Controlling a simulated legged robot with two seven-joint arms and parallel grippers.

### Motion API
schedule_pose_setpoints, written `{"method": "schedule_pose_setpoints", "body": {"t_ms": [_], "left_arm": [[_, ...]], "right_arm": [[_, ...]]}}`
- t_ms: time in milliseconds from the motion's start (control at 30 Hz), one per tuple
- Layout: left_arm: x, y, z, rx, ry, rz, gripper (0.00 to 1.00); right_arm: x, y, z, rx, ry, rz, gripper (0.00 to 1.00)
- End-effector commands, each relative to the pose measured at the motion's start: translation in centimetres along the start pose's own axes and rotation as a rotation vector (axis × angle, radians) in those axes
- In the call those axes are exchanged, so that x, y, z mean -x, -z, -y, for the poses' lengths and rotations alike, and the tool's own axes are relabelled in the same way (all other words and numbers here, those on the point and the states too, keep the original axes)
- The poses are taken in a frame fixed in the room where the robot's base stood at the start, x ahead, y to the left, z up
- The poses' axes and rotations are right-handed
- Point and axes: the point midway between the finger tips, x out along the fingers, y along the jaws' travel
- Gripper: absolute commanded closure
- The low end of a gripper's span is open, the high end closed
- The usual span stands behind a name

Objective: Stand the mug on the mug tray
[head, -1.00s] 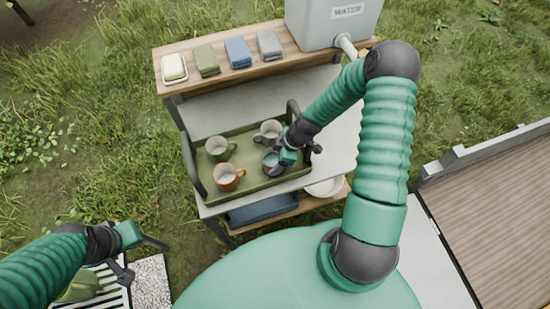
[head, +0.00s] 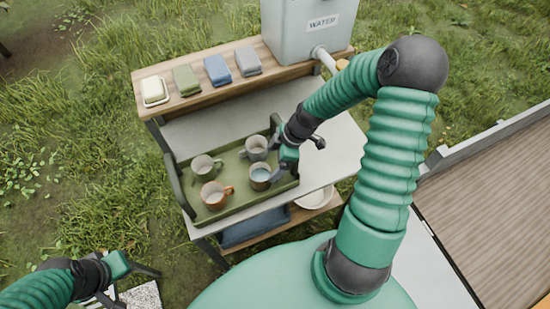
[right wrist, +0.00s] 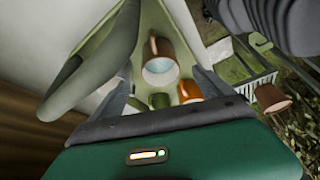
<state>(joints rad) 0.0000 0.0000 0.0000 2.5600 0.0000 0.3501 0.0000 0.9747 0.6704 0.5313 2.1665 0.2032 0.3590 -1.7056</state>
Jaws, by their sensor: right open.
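The green mug tray (head: 236,208) lies on the table, with several mugs upright in it. A brownish mug with a blue-grey inside (head: 261,177) stands at its right front. My right gripper (head: 286,163) is just above and right of this mug. In the right wrist view a brown mug with a pale inside (right wrist: 160,62) shows between the spread, empty fingers (right wrist: 162,84). A green mug (head: 203,168), an orange mug (head: 214,194) and a grey mug (head: 255,148) stand in the tray too. My left gripper (head: 135,281) is open and empty, low at left.
A wooden shelf (head: 140,97) behind holds folded cloths (head: 218,69), a soap dish (head: 154,90) and a water tank (head: 300,30). A white bowl (head: 316,198) and blue cloth (head: 255,227) sit lower. Bare tabletop (head: 335,150) lies right of the tray.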

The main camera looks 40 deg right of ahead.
Motion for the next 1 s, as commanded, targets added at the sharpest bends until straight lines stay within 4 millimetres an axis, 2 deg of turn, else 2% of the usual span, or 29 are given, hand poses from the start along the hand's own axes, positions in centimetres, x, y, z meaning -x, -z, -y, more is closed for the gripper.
{"method": "schedule_pose_setpoints", "body": {"t_ms": [100, 267, 367, 467, 600, 700, 800, 1000], "left_arm": [[-0.1, 0.0, 0.0, 0.0, 0.0, 0.0, 1.0], [0.0, 0.0, 0.0, 0.0, 0.0, 0.0, 1.0], [0.0, 0.0, 0.0, 0.0, 0.0, 0.0, 1.0], [0.0, 0.0, 0.0, 0.0, 0.0, 0.0, 1.0], [0.0, 0.0, 0.0, 0.0, 0.0, 0.0, 1.0], [0.0, 0.0, 0.0, 0.0, 0.0, 0.0, 1.0], [0.0, 0.0, 0.0, 0.0, 0.0, 0.0, 1.0], [0.0, 0.0, 0.0, 0.0, 0.0, 0.0, 1.0]], "right_arm": [[1.6, 0.0, -0.1, -0.001, -0.002, 0.0, 0.1], [2.1, 0.7, 1.2, -0.058, 0.009, 0.054, 0.1], [2.7, 1.9, 3.4, -0.195, -0.015, 0.153, 0.1], [4.2, 3.5, 6.0, -0.403, -0.101, 0.23, 0.1], [6.3, 5.8, 9.1, -0.696, -0.236, 0.216, 0.1], [7.1, 6.8, 10.5, -0.842, -0.281, 0.173, 0.1], [7.4, 7.2, 11.0, -0.913, -0.296, 0.15, 0.1], [7.4, 7.1, 10.9, -0.927, -0.296, 0.147, 0.1]]}}
